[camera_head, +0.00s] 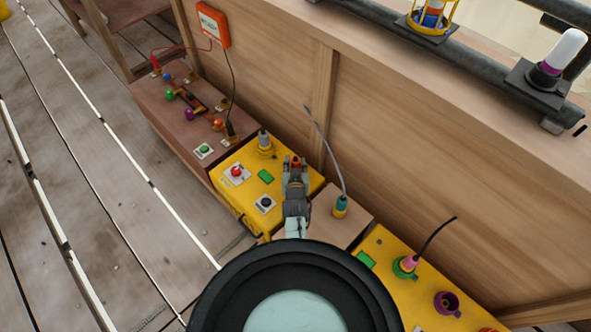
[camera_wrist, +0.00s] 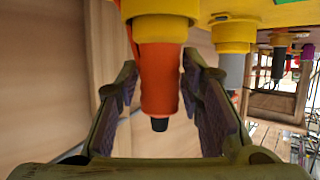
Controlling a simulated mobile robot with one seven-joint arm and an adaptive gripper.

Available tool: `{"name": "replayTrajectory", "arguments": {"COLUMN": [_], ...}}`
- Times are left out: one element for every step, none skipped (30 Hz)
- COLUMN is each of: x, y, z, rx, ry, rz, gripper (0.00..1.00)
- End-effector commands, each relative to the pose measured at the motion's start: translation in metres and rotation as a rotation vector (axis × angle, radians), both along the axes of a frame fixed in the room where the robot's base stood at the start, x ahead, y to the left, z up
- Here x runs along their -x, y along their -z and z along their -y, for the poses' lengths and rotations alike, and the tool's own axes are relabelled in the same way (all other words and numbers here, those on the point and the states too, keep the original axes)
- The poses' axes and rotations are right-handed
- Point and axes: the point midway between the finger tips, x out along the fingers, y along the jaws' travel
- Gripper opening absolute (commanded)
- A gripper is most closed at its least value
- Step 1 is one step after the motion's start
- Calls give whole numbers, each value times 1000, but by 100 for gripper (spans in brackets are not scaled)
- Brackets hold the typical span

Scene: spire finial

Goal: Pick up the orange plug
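The orange plug (camera_wrist: 159,75) shows large in the wrist view, which appears upside down. It has a dark tip and sits in a yellow socket (camera_wrist: 160,10). My gripper (camera_head: 295,168) is over the yellow box (camera_head: 233,197) in the head view, with a bit of the orange plug (camera_head: 296,161) between its fingertips. In the wrist view the two dark padded fingers stand on either side of the plug, with narrow gaps, so the gripper is open around it.
A grey plug in a yellow socket (camera_head: 264,143) stands close to the left of my gripper. A teal plug with a cable (camera_head: 341,204) stands to the right. The wooden wall (camera_head: 285,80) rises close behind. A brown box with small coloured parts (camera_head: 160,110) is further left.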

Motion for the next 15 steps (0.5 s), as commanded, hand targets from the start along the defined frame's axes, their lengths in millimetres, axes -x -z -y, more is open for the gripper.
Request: {"name": "replayTrajectory", "arguments": {"x": [0,0,0,0,0,0,0,0,0,0,0,0,0,0,0], "y": [0,0,0,0,0,0,0,0,0,0,0,0,0,0,0], "z": [0,0,0,0,0,0,0,0,0,0,0,0,0,0,0], "rx": [0,0,0,0,0,0,0,0,0,0,0,0,0,0,0], "ry": [0,0,0,0,0,0,0,0,0,0,0,0,0,0,0], "rz": [0,0,0,0,0,0,0,0,0,0,0,0,0,0,0], "gripper": [29,27,25,23,21,18,16,14,11,9,7,5,3,1,0]}}
